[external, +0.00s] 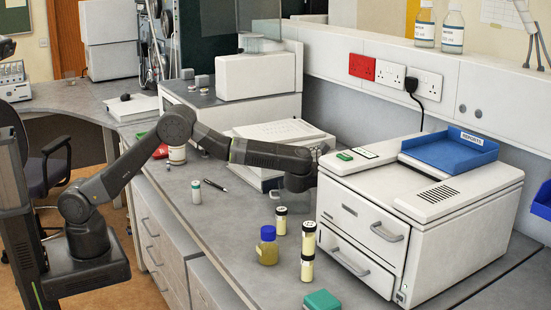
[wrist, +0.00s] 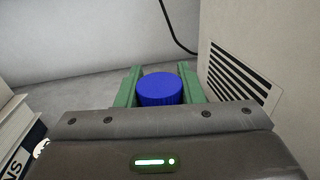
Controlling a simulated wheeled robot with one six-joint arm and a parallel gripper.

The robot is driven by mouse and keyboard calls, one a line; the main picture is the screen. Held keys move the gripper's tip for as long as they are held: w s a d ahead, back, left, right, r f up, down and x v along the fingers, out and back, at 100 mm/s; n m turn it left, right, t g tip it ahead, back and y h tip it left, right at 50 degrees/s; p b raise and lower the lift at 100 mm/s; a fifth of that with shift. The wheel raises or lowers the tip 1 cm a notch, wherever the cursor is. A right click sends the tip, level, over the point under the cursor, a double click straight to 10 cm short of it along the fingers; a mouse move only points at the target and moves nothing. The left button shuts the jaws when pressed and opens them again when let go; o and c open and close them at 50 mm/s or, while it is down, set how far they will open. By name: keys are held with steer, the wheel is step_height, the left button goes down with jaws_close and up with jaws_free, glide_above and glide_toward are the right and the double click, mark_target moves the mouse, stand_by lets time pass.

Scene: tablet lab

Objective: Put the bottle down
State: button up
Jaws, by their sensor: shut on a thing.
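My gripper (wrist: 159,72) is shut on a bottle in the wrist view. Only the bottle's ribbed blue cap (wrist: 160,90) shows, between the green fingers; its body is hidden below. In the external view the end of my arm reaches the left side of the white machine, and the fingers and held bottle cannot be made out there. I cannot tell whether the bottle touches the bench. Another blue-capped bottle (external: 268,248), with yellowish contents, stands upright on the bench nearer the camera.
The white machine (external: 420,205) stands close on the right; its vent (wrist: 240,75) shows in the wrist view. A binder-like stack (external: 275,135) lies behind my arm.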

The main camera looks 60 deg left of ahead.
steer(key=shift+r, duration=0.1)
steer(key=shift+f, duration=0.2)
steer(key=o, duration=1.1)
steer(key=shift+a, duration=0.1)
steer(key=shift+s+r, duration=0.1)
steer(key=shift+r, duration=0.1)
steer(key=s+a+b, duration=0.1)
steer(key=s+b, duration=0.3)
steer(key=s, duration=0.7)
steer(key=shift+s+a, duration=0.4)
steer(key=shift+o, duration=0.2)
